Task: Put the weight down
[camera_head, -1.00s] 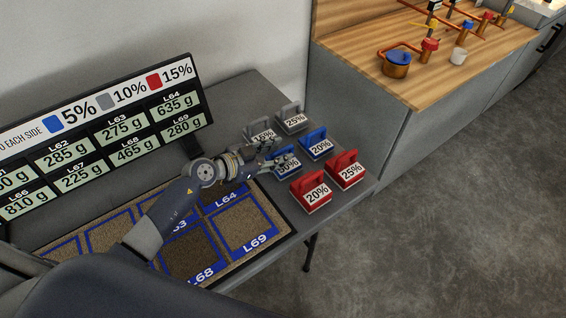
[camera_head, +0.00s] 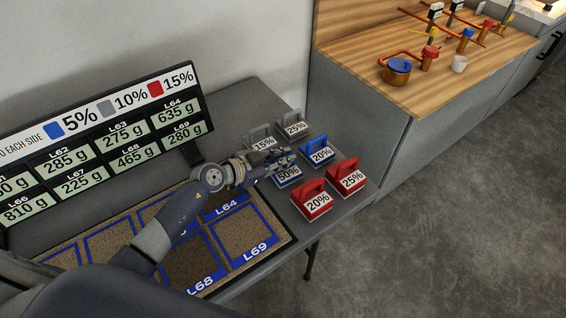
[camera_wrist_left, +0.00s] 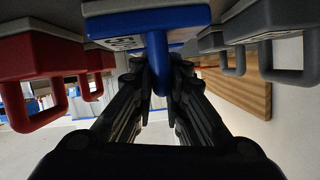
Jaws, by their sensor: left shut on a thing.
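The blue 50% weight (camera_head: 289,175) is among the other weights on the grey table, with its white label facing me. My left gripper (camera_head: 284,157) is at its top, shut on its handle. In the left wrist view the blue handle (camera_wrist_left: 157,62) passes between the two fingers of my left gripper (camera_wrist_left: 159,82). The fingers partly hide the weight's top in the head view. The weight looks upright and level with its neighbours; I cannot tell whether its base touches the table. My right gripper is not in view.
Close by stand a blue 20% weight (camera_head: 320,153), red 20% (camera_head: 316,205) and 25% (camera_head: 350,180) weights, and grey 15% (camera_head: 264,144) and 25% (camera_head: 295,129) weights. The L69 square (camera_head: 245,232) lies in front. A sign (camera_head: 110,150) stands left.

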